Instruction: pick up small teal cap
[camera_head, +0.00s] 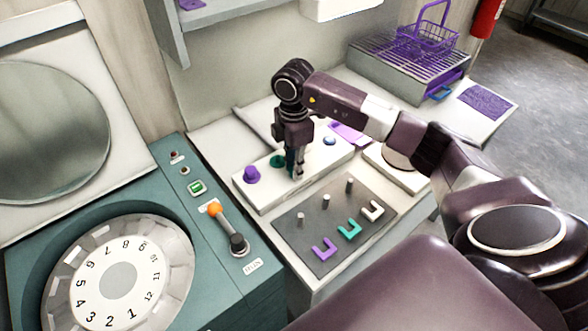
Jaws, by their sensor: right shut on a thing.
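My right gripper (296,170) points straight down over the white block (268,199) on the bench. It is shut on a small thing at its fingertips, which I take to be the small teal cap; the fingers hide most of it. A dark teal round shape (278,161) shows on the block just left of the fingers. A purple cap (252,175) stands at the block's left end, and a pale blue-white round piece (329,140) is to the right of the gripper. My left gripper is out of view.
A grey plate (290,237) in front bears several short pegs and purple, teal and white U-shaped pieces. A teal console (225,275) with a dial and an orange-knobbed lever is at left. A purple wire basket (428,36) stands on a rack at back right.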

